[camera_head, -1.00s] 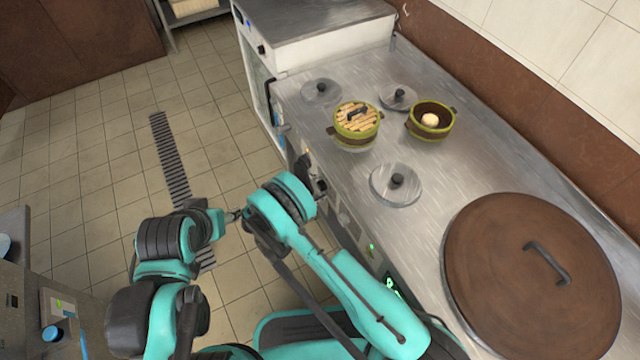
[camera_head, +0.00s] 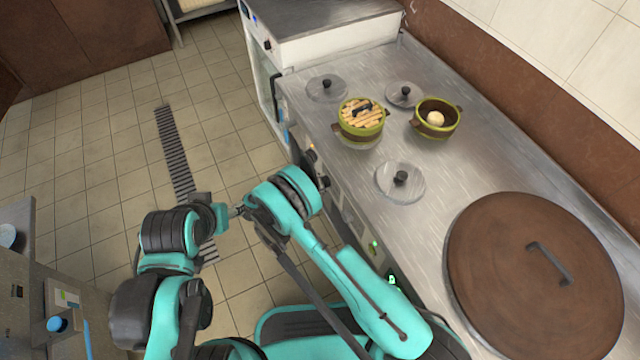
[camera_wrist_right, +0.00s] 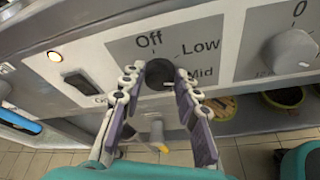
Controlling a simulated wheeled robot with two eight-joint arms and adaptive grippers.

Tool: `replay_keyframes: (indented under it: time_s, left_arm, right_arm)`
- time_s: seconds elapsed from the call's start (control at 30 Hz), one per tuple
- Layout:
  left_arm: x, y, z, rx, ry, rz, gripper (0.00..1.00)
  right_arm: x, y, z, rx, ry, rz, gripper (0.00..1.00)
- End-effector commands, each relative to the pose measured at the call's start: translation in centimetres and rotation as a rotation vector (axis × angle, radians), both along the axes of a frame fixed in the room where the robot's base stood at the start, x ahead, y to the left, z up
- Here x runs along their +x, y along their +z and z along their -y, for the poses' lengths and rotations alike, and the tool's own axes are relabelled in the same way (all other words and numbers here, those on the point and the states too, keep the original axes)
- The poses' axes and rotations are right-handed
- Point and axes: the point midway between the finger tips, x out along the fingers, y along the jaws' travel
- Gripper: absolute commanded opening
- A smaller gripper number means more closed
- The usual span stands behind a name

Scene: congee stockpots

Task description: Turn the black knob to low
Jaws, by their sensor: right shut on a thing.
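The black knob (camera_wrist_right: 160,72) sits on a grey panel marked Off, Low and Mid in the right wrist view. My right gripper (camera_wrist_right: 160,80) has its two fingers on either side of the knob and is shut on it. Off is above the knob, Low is to its upper right and Mid is close to its right. I cannot make out the knob's pointer. In the head view my right wrist is at the counter's front edge and hides most of the panel. My left arm is at the left of it; its finger state is unclear.

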Motion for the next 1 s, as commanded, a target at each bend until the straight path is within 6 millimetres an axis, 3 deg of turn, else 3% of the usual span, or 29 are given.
replay_keyframes:
  time_s: [0.6,1.0]
  left_arm:
    - [0.0,0.0,0.0,0.0,0.0,0.0,0.52]
    - [0.0,0.0,0.0,0.0,0.0,0.0,0.52]
  right_arm:
    - [0.66,0.02,-0.14,-0.213,-0.003,-0.514,0.02]
    - [0.85,-0.02,-0.22,-0.292,-0.002,-0.701,0.02]
